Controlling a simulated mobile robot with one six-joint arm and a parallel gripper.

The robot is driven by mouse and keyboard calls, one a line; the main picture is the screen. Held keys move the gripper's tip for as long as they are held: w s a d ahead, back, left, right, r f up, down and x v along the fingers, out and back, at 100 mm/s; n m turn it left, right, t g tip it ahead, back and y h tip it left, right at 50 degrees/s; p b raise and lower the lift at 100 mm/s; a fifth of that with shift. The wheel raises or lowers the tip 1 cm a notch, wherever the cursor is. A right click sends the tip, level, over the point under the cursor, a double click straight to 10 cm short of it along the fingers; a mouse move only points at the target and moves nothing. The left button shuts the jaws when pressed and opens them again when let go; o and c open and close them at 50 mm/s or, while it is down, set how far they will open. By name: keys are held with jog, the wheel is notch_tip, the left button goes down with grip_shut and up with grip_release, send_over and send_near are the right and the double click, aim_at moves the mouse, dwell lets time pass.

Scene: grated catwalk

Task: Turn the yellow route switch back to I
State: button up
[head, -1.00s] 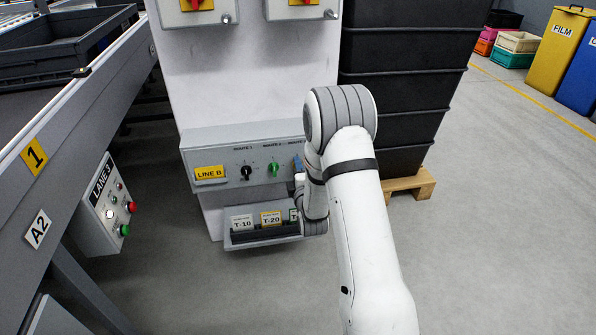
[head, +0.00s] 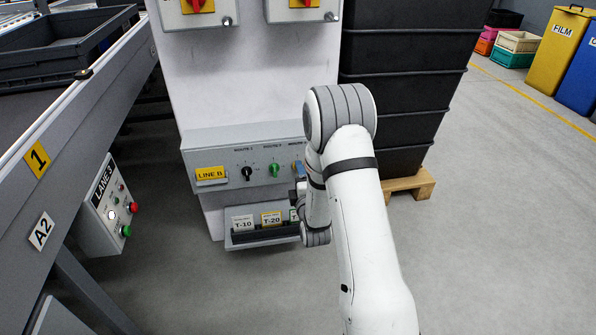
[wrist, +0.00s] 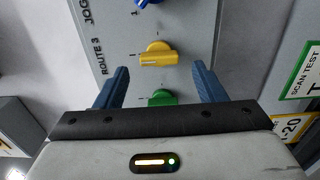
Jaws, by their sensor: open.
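The yellow route switch (wrist: 158,54) sits on the grey panel in the wrist view, beside the lettering ROUTE 3. A white line on its handle points left in that view; the position marks are too small to read. My gripper (wrist: 160,68) is open, its two blue fingers on either side of the space in front of the panel. The yellow switch shows between and just beyond the fingertips, not held. In the head view my gripper (head: 299,178) is mostly hidden at the panel's right end, and my arm hides the yellow switch.
A green knob (wrist: 160,97) shows between the fingers, and a blue knob (wrist: 148,2) beyond the yellow one. The head view shows a black knob (head: 246,173) and a card tray (head: 262,238) below the panel. Stacked black bins (head: 405,95) stand right.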

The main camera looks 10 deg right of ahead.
jog(key=s+p, duration=0.1)
jog(key=s, duration=0.4)
jog(key=shift+w, duration=0.1)
jog(key=s+r+m+g+p, duration=0.2)
jog(key=r+m+p, duration=0.1)
jog(key=r+p, duration=0.55)
jog(key=s+r+m+g+p, duration=0.25)
jog(key=r+p, duration=0.25)
jog(key=r, duration=0.7)
jog(key=s+r+m+g+p, duration=0.1)
jog(key=r+m+g+p, duration=0.25)
jog(key=r+p, duration=0.5)
jog(key=s+r+m+g+p, duration=0.7)
jog(key=s+r+p, duration=0.9)
jog(key=s+r, duration=0.9)
jog(key=shift+d+r+m, duration=0.25)
jog(key=shift+r+m, duration=0.5)
jog(key=shift+m, duration=0.35)
